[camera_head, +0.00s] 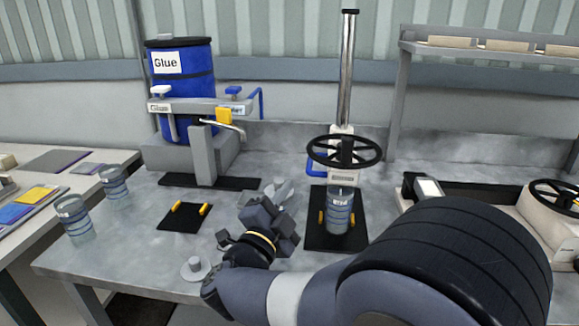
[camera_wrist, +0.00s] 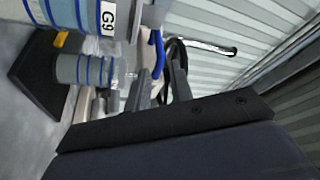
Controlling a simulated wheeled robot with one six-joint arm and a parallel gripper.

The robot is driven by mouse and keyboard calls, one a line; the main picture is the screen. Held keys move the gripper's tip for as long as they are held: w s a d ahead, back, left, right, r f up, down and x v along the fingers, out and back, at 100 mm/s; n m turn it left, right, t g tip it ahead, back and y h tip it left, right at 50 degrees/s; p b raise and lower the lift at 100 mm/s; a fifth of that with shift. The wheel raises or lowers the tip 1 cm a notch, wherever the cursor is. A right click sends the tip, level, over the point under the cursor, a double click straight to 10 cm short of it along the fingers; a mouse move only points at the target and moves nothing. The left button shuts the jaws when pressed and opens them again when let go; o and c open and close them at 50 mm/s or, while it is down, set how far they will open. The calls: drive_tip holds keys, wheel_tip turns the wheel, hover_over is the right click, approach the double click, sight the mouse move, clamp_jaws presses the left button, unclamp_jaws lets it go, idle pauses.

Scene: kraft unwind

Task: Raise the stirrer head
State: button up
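The stirrer stands on the bench in the head view, with a tall metal column (camera_head: 346,70), a white head (camera_head: 342,166) and a black handwheel (camera_head: 344,151). A clear jar with blue bands (camera_head: 340,213) stands beneath the head on a black base plate (camera_head: 335,243) between yellow stops. My gripper (camera_head: 277,218) is left of the base plate, lower than the wheel and apart from it. In the wrist view my gripper's fingers (camera_wrist: 161,84) are parted with nothing between them. Part of the handwheel (camera_wrist: 172,50) shows beyond the fingers, partly hidden by them.
A blue glue drum (camera_head: 183,85) with a tap stands back left. A black mat (camera_head: 185,217) with yellow stops lies left of my gripper. Banded jars (camera_head: 75,217) stand on the left. A machine with another black wheel (camera_head: 556,196) is at right. My arm hides the front right.

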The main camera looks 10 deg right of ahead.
sight(306, 173)
drive_tip(key=p+x, duration=0.1)
drive_tip(key=x, duration=0.8)
drive_tip(key=shift+w+d+r, duration=0.1)
drive_tip(key=shift+w+d, duration=0.15)
drive_tip(key=shift+c, duration=0.4)
clamp_jaws()
